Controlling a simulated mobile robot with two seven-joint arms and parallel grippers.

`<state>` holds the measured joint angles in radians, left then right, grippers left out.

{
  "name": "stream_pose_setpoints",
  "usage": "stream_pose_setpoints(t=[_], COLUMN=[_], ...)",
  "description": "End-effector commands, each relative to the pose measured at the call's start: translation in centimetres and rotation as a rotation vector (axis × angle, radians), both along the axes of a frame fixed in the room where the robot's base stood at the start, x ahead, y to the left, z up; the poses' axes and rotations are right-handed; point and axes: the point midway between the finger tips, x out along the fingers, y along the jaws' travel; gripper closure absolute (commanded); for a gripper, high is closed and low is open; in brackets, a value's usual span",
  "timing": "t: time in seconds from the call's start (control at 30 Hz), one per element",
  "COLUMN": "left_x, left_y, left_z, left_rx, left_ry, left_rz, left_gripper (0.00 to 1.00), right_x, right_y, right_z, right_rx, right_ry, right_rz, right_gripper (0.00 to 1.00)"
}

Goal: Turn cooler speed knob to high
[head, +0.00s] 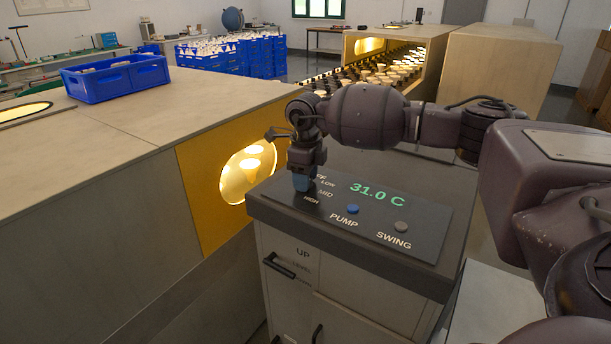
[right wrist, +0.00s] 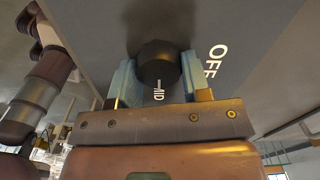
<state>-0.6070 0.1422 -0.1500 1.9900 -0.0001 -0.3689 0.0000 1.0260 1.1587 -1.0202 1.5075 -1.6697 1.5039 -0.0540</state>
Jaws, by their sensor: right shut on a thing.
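The cooler's dark control panel (head: 425,245) lies on top of the grey cabinet and reads 31.0 C in green. My right gripper (head: 302,184) points down at the panel's left end, by the labels OFF, LOW, MID and HIGH. It hides the speed knob in the head view. In the right wrist view the round black knob (right wrist: 158,62) sits between the two blue fingertips of my right gripper (right wrist: 160,78), which are shut on it. The letters MID show just below the knob and OFF to its right. The knob's pointer direction is not clear. My left gripper is not in view.
A blue PUMP button (head: 352,209) and a grey SWING button (head: 400,227) sit right of the knob. A yellow panel (head: 200,205) with a lit round opening stands close on the left. A blue crate (head: 115,78) rests on the wooden top behind.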

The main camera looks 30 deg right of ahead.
Motion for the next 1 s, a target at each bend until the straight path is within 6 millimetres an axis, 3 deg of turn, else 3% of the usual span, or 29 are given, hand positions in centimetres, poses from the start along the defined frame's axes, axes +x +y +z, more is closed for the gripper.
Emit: stream_pose_setpoints(t=[0.6,1.0], left_x=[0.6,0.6], left_y=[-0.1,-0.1], left_z=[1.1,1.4], left_rx=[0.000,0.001], left_ry=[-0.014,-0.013], left_rz=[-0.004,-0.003], left_gripper=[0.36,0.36], right_x=[0.0,0.0], right_y=[0.1,0.2], right_z=[0.2,0.2], right_rx=[-0.001,0.000], right_ry=[-0.002,-0.002], right_rz=[-0.559,-0.766], right_gripper=[0.80,0.80])
